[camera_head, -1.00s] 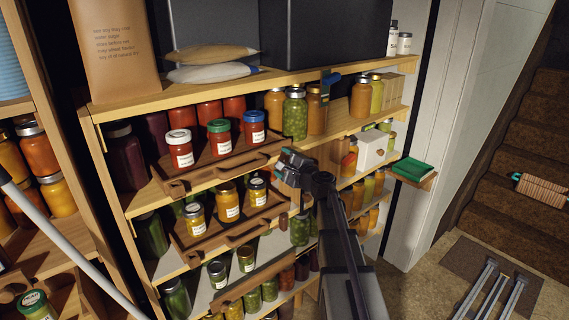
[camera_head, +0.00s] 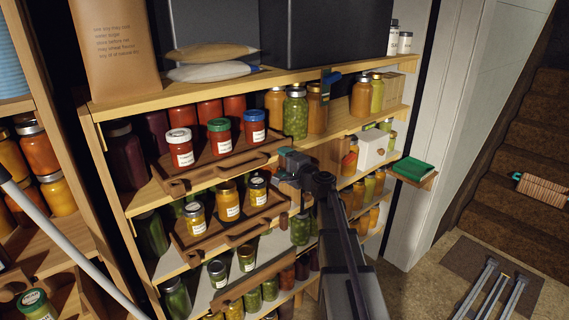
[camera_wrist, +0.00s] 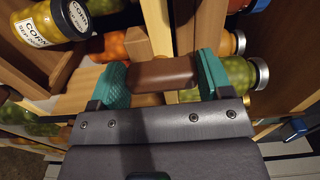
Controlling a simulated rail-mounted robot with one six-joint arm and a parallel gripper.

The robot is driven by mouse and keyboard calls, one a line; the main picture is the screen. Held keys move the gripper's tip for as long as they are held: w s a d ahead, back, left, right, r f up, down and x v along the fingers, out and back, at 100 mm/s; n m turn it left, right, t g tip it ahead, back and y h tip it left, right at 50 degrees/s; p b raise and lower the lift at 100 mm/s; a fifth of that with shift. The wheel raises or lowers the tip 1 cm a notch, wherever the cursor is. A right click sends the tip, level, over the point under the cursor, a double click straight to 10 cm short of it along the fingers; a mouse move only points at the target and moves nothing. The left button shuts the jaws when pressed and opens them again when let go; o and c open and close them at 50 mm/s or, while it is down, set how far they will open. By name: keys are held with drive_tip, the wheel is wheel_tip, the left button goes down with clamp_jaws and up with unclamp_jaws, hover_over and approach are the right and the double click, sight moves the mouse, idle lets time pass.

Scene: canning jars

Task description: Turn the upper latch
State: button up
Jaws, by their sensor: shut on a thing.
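The upper latch (camera_wrist: 160,75) is a small brown wooden block, seen in the wrist view between the teal pads of my gripper (camera_wrist: 163,78). Both pads press on its ends, so the gripper is shut on it. The latch lies across the wrist view, in front of a light wooden upright (camera_wrist: 208,35). In the head view my gripper (camera_head: 287,158) is at the shelf's middle upright, just right of the two jar trays. There the gripper and wrist hide the latch, so its angle to the upright cannot be told from that view.
An upper tray (camera_head: 232,156) of jars with white, green and blue lids and a lower tray (camera_head: 240,227) of corn jars lie close left of my gripper. A white drawer box (camera_head: 371,149) and green cloth (camera_head: 413,168) are at right. Jars crowd the shelves around.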

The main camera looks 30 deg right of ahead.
drive_tip(key=o, duration=0.9)
drive_tip(key=v, duration=1.1)
